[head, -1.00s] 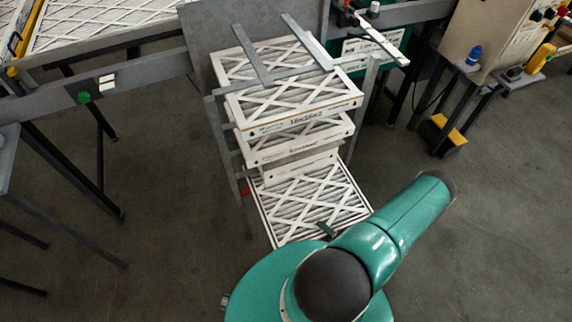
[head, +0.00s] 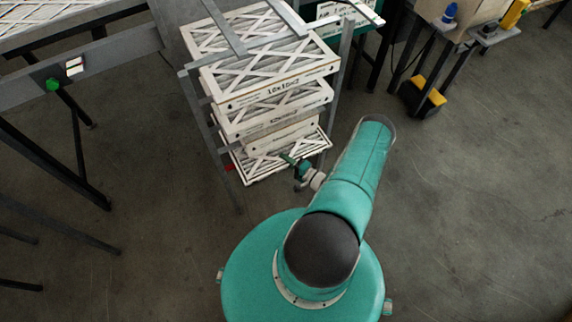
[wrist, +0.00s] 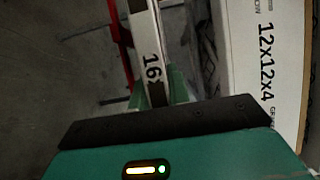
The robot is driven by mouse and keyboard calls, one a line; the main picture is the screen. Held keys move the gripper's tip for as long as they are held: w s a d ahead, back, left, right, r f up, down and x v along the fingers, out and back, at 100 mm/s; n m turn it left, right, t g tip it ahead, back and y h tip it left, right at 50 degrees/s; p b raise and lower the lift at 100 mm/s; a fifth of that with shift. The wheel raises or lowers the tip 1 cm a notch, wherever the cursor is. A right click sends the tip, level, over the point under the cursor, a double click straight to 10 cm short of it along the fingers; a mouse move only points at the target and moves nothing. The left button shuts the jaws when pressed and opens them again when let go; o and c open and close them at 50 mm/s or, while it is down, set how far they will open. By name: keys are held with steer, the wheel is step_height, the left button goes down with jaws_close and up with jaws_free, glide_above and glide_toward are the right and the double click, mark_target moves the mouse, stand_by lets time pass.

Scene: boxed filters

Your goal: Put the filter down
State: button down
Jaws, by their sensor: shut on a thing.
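My gripper (head: 291,160) is shut on the front edge of a white-framed pleated filter (head: 255,168) low in the rack, in the head view. The filter lies roughly flat, partly hidden under the filters above it. Whether it rests on anything beneath cannot be told. In the wrist view the gripper (wrist: 160,90) has its green fingers on either side of a narrow white filter edge marked "16x" (wrist: 147,45).
A grey metal rack (head: 194,110) holds several boxed filters (head: 275,88) above the held one. A filter side marked "12x12x4" (wrist: 265,70) is close on the right in the wrist view. A conveyor frame (head: 110,80) stands left.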

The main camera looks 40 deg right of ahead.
step_height(320, 180, down, 4)
steer(key=shift+r, duration=0.1)
steer(key=shift+w+d+f, duration=0.1)
steer(key=shift+w+f, duration=0.15)
steer(key=shift+f, duration=0.2)
steer(key=c, duration=1.3)
jaws_free()
steer(key=s, duration=0.4)
steer(key=s+d, duration=0.1)
steer(key=s, duration=0.7)
steer(key=shift+d, duration=0.4)
